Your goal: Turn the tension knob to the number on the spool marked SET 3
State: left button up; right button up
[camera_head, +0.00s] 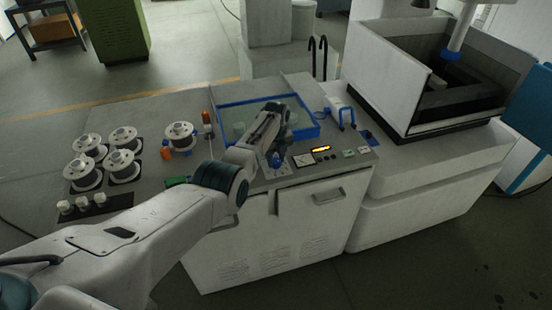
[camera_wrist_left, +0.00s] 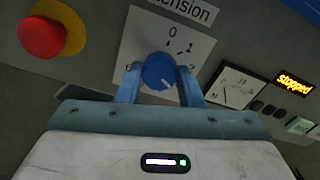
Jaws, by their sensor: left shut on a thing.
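My left gripper (camera_wrist_left: 161,84), also in the head view (camera_head: 274,158), is shut on the knob, one finger on each side. A short white mark on the knob points to the lower right in the wrist view; the numbers on that side are hidden by my gripper. Several wire spools stand at the left of the bench in the head view, one (camera_head: 181,134) apart from the others; their markings are too small to read.
A red stop button (camera_wrist_left: 41,37) on yellow is left of the dial. An amber display (camera_wrist_left: 294,84) reads "stopped", with a small gauge (camera_wrist_left: 236,92) beside it. Behind my gripper is a blue-edged tray (camera_head: 235,103). White blocks (camera_head: 82,202) stand front left.

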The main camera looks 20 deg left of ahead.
aim_at(276, 161)
pick_arm(q)
jog(key=shift+w+r, duration=0.15)
jog(key=shift+r, duration=0.05)
jog(key=o, duration=1)
jog(key=shift+f, duration=0.1)
notch_tip(276, 161, up, 11)
jog(key=b, duration=0.2)
jog(key=shift+f, duration=0.1)
